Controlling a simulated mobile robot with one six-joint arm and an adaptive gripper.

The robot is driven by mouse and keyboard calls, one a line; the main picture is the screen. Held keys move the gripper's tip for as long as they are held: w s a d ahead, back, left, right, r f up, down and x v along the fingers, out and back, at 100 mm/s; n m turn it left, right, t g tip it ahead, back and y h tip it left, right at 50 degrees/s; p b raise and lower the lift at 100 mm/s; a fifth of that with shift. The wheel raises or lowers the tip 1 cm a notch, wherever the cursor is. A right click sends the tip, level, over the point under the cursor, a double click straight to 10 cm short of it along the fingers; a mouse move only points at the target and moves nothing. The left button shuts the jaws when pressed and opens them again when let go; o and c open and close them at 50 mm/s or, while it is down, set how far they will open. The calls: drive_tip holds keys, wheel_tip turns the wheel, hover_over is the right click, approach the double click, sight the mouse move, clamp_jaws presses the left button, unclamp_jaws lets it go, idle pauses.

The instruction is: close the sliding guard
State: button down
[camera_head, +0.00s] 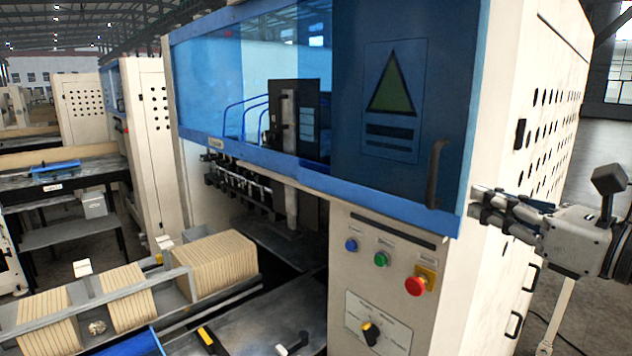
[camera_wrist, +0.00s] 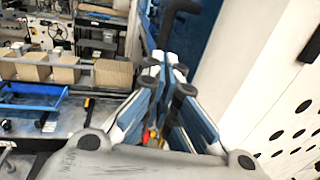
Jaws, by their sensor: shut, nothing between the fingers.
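The sliding guard (camera_head: 405,150) is a dark blue panel with a green triangle sign and a black vertical bar handle (camera_head: 434,175) near its right edge. It sits at the right of the machine's upper front. To its left is a clear blue window (camera_head: 210,90) with machinery behind it. My gripper (camera_head: 474,203) is shut and empty. In the head view its tips are right of the handle, at the machine's right front corner; I cannot tell if they touch it. In the wrist view the closed fingers (camera_wrist: 165,65) point toward a dark bar that looks like the handle (camera_wrist: 178,15).
Below the guard is a control panel with blue and green buttons, a red emergency stop (camera_head: 416,286) and a rotary knob (camera_head: 370,333). A conveyor with stacks of brown cardboard (camera_head: 215,262) is at left. The machine's cream side wall (camera_head: 530,110) stands close to my arm.

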sight(434, 186)
drive_tip(key=x, duration=0.6)
drive_tip(key=shift+w, duration=0.3)
drive_tip(key=shift+a, duration=0.15)
drive_tip(key=s+a+p+x, duration=0.1)
drive_tip(key=a+x, duration=0.2)
drive_tip(key=x, duration=1.4)
drive_tip(key=s+a+x, duration=0.2)
drive_tip(key=x, duration=1.5)
drive_tip(key=shift+a+p, duration=0.35)
drive_tip(key=shift+a, duration=0.05)
drive_tip(key=shift+r, duration=0.1)
